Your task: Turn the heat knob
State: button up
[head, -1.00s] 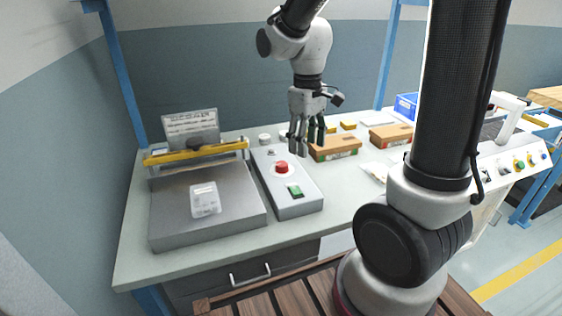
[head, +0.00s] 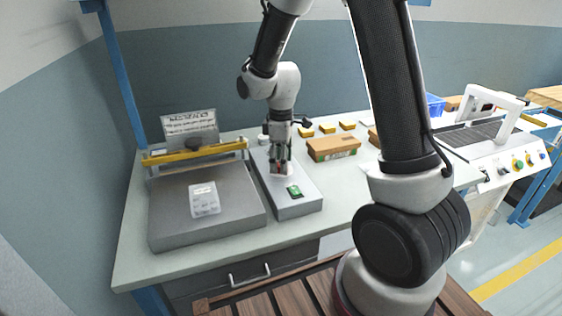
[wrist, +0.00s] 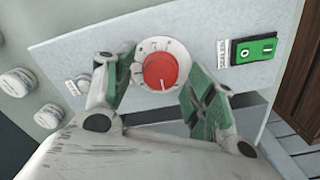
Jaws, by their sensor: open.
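The heat knob (wrist: 160,71) is red with a white pointer line, on a white dial with marks around it. In the wrist view it lies between the two green-padded fingers of my gripper (wrist: 158,88), which are apart, with a gap on each side. The knob sits on a grey control box (head: 294,207) on the bench. In the head view my gripper (head: 279,168) points down over the dial and mostly hides the knob. I cannot tell how far down the fingertips reach beside it.
A green rocker switch (wrist: 254,48) labelled SEALER sits beside the dial. A small lever switch (wrist: 78,85) is on its other side. A metal sealer plate (head: 165,215) with a clear blister pack (head: 204,198) lies left of the box. A cardboard box (head: 333,148) stands to the right.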

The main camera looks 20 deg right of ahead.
jog(key=shift+f, duration=0.25)
jog(key=shift+c, duration=0.5)
jog(key=c, duration=1)
jog(key=shift+o, duration=0.2)
